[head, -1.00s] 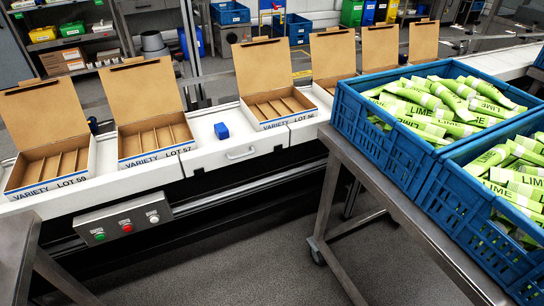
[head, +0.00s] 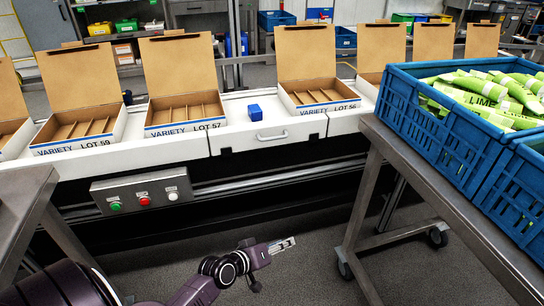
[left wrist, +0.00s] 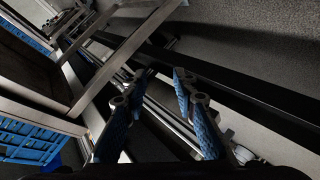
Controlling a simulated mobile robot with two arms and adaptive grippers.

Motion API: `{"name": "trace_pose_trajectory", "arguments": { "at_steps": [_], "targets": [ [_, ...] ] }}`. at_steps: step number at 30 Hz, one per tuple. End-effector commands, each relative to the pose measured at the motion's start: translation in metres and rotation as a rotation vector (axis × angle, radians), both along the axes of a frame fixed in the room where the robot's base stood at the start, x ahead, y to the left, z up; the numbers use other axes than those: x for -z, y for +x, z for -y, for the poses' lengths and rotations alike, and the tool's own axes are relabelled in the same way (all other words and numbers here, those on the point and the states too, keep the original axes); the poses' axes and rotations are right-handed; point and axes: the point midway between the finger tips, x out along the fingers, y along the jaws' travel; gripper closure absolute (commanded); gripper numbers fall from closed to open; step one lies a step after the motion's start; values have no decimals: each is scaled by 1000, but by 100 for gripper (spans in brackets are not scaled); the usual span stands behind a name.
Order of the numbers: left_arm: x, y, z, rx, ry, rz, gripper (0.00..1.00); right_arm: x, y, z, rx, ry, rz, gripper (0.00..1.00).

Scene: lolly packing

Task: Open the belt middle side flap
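The belt's middle side flap (head: 240,140) is a white panel on the belt's front side, below the gap between the LOT 57 and LOT 56 boxes. It is upright and closed, with a metal bar handle (head: 271,136) on its face. My left gripper (head: 284,245) is below and in front of the flap, well apart from it, over the floor. In the left wrist view my left gripper (left wrist: 161,74) has its two blue-padded fingers spread with nothing between them. My right gripper is not in view.
A blue block (head: 255,112) sits on the belt just above the flap. Open boxes stand along the belt. A control panel (head: 143,191) with buttons hangs left of the flap. A metal trolley (head: 378,205) with blue crates (head: 425,125) stands at the right.

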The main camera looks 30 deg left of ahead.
Motion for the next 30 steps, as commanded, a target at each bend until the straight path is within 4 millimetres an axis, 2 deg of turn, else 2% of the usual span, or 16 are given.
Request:
{"name": "trace_pose_trajectory", "arguments": {
  "at_steps": [1, 3, 6, 9, 10, 12, 15, 21, 30],
  "targets": [
    [-38, 28, -24, -76, -96, 116, 74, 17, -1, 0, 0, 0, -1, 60],
    [-93, 53, -54, -169, -237, 255, 74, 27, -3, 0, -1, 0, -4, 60],
    [-157, 70, -91, -262, -406, 413, 74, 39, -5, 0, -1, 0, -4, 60],
    [-201, 76, -118, -317, -527, 518, 74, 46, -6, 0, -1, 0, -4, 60],
    [-210, 76, -124, -329, -553, 540, 74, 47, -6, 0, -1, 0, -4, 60],
    [-224, 77, -133, -345, -597, 574, 74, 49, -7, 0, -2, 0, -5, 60],
    [-234, 82, -139, -356, -622, 595, 74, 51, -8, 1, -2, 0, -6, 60],
    [-239, 109, -141, -356, -623, 595, 74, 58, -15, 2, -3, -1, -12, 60],
    [-242, 147, -143, -356, -621, 592, 74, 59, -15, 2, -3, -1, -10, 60]
  ]
}}
